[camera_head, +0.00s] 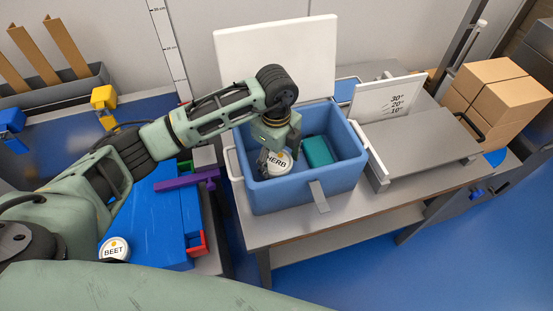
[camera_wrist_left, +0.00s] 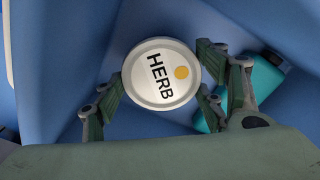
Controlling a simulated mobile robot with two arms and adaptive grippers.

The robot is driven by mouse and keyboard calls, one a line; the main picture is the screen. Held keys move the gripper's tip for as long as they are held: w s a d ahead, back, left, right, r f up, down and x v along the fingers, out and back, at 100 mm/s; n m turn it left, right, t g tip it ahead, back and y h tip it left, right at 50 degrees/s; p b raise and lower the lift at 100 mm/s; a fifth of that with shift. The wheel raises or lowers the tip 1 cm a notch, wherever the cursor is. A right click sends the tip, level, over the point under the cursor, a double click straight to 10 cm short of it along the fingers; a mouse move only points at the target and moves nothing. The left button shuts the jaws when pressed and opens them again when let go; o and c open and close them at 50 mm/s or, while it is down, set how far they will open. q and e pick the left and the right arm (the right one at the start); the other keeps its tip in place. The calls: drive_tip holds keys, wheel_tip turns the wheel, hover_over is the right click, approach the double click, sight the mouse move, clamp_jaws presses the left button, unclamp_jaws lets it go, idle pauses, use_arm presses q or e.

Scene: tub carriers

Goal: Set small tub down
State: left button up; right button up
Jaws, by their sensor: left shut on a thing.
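The small tub (camera_head: 279,163) has a white round lid marked HERB with a yellow dot. It is inside the blue cooler box (camera_head: 306,191), toward its left side. My left gripper (camera_head: 273,150) reaches down into the box and is shut on the tub. In the left wrist view the tub (camera_wrist_left: 160,75) sits between the fingers of the gripper (camera_wrist_left: 158,90). Whether the tub touches the box floor I cannot tell. My right gripper is not in view.
A teal block (camera_head: 318,151) lies in the box right of the tub. The box's white lid (camera_head: 275,60) stands open behind. A grey ramp with an angle board (camera_head: 385,97) is on the right. A BEET tub (camera_head: 114,249) sits at the lower left.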

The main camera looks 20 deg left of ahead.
sight(276, 161)
use_arm(q)
drive_tip(key=shift+f, duration=0.45)
drive_tip(key=shift+f, duration=0.2)
drive_tip(key=o, duration=1.3)
drive_tip(key=shift+r, duration=0.15)
wheel_tip(276, 161, up, 12)
drive_tip(key=shift+r+b, duration=0.1)
drive_tip(key=shift+b, duration=0.55)
